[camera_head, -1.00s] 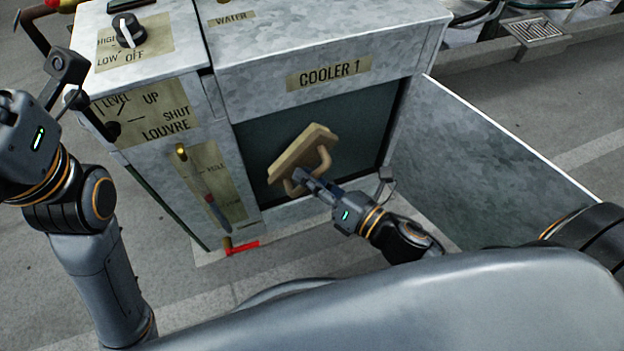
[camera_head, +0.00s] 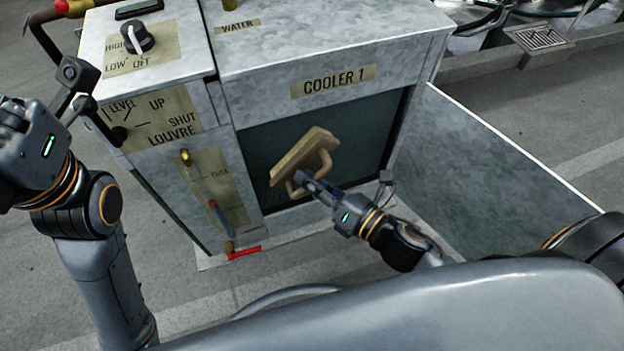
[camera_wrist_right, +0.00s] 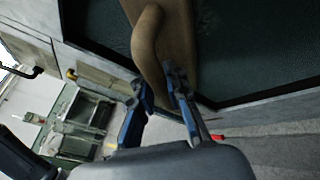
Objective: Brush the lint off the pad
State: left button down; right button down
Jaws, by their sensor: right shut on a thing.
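The pad (camera_head: 355,135) is a dark green panel set in the front of the metal box labelled COOLER 1. A wooden brush (camera_head: 303,155) with a curved handle lies tilted across the pad's front. I cannot tell whether it touches the pad. My right gripper (camera_head: 309,184) is shut on the brush's handle; in the right wrist view the fingers (camera_wrist_right: 155,84) are around the handle (camera_wrist_right: 146,48). The brush hides part of the pad, and I can make out no lint. My left gripper (camera_head: 30,145) is at the left edge, its fingers not clear.
The cooler's top (camera_head: 320,40) and the control panel (camera_head: 160,125) with a knob (camera_head: 137,37) stand left of and above the pad. A red-handled valve (camera_head: 243,252) sits low. A metal side panel (camera_head: 480,170) stands at the right.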

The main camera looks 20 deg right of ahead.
aim_at(317, 164)
jog(key=shift+w, duration=0.4)
jog(key=shift+d, duration=2.1)
